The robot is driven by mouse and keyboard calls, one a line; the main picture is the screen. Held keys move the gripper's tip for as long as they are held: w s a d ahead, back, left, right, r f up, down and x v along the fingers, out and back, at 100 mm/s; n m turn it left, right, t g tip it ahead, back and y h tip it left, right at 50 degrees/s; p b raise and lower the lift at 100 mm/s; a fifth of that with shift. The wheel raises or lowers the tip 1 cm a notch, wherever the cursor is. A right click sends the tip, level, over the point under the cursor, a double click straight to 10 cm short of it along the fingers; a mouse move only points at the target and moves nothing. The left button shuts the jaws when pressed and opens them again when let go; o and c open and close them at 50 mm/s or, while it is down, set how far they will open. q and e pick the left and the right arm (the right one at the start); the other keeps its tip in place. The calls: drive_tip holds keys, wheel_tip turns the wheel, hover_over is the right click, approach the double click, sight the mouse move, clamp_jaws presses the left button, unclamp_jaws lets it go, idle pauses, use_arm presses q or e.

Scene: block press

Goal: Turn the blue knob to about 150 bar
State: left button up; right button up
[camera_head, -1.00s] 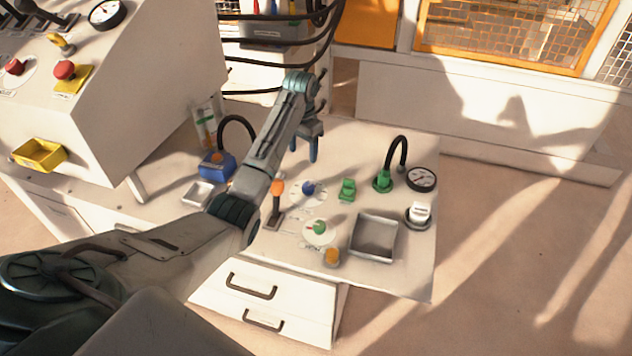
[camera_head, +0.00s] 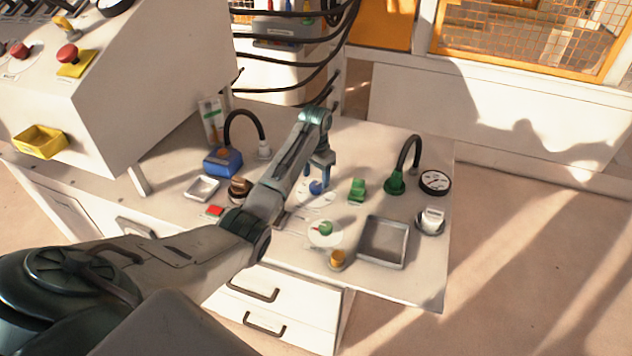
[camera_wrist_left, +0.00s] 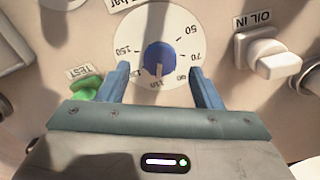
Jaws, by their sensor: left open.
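The blue knob (camera_head: 316,187) sits on a round white dial on the bench; it also shows in the left wrist view (camera_wrist_left: 159,55). The dial (camera_wrist_left: 185,22) carries numbers including 50, 70, 90, 110 and 150. The knob's pale pointer faces the gripper side, close to the 110 mark. My left gripper (camera_head: 320,168) is open just above the knob. In the left wrist view its blue fingers (camera_wrist_left: 159,70) stand on either side of the knob, with gaps visible between. My right gripper is not in view.
A green knob (camera_head: 325,228) on another dial is nearer the front. A green block-shaped control (camera_head: 357,188), a metal tray (camera_head: 402,262) and a gauge (camera_head: 435,182) lie to the right. The wrist view shows a white OIL IN handle (camera_wrist_left: 272,58) and a green TEST control (camera_wrist_left: 86,88).

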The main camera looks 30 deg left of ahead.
sight(316, 185)
use_arm(q)
drive_tip(key=shift+f, duration=1.55)
drive_tip(key=shift+c, duration=0.2)
drive_tip(key=c, duration=0.9)
drive_tip(key=shift+c, duration=0.2)
